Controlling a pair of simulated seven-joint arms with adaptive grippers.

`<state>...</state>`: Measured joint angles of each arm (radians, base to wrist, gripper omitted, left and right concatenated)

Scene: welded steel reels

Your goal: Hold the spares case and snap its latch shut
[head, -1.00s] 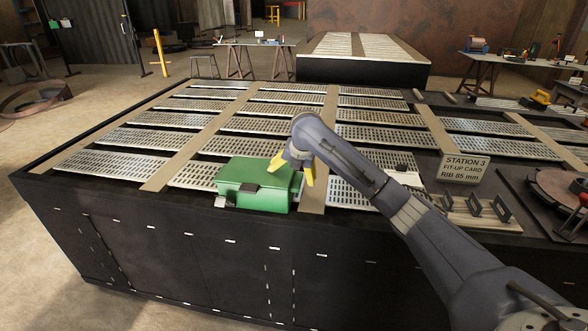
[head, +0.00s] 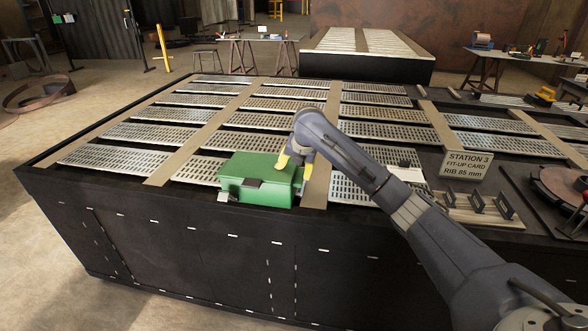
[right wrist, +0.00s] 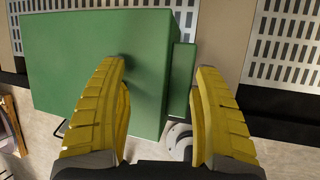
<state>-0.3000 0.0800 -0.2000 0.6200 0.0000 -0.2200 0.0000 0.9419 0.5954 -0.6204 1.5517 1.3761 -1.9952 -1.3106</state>
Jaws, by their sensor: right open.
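The green spares case (head: 258,186) sits closed-looking at the front edge of the slatted bench, and it fills the upper left of the right wrist view (right wrist: 75,50). My right gripper (head: 295,167) is open at the case's right end. One yellow finger lies over the case and the other is beyond the narrow piece. Contact is unclear. My left gripper is not in view.
The black bench (head: 190,240) has slotted metal plates (head: 155,134) with dark gaps. The plates left of the case are clear.

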